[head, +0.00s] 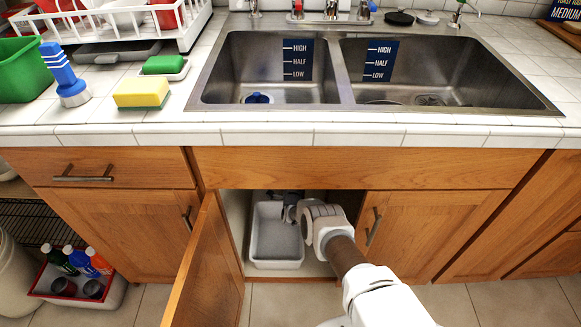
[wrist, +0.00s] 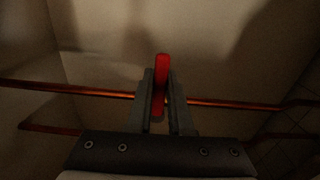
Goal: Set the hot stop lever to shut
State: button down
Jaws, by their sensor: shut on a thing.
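The hot stop lever appears to be the red handle (wrist: 162,85) in the wrist view, upright in the picture, in front of a copper pipe. My gripper (wrist: 161,100) is shut on it, one finger on each side. In the head view my arm reaches through the open cabinet door under the sink, and my gripper (head: 291,204) is inside, partly in shadow. The lever is hidden there behind my arm and the counter. The valve body under the handle cannot be made out.
Copper pipes (wrist: 70,88) run across the cabinet's back wall. A white bin (head: 276,262) stands on the cabinet floor below my gripper. The open cabinet door (head: 207,265) is left of my arm. The closed right door (head: 425,235) and the counter edge (head: 330,135) bound the opening.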

jog(key=shift+r+m, duration=0.15)
jog(key=shift+m, duration=0.15)
jog(key=c, duration=0.8)
grip_release()
jog(key=shift+s+p, duration=4.2)
jog(key=shift+s, duration=4.5)
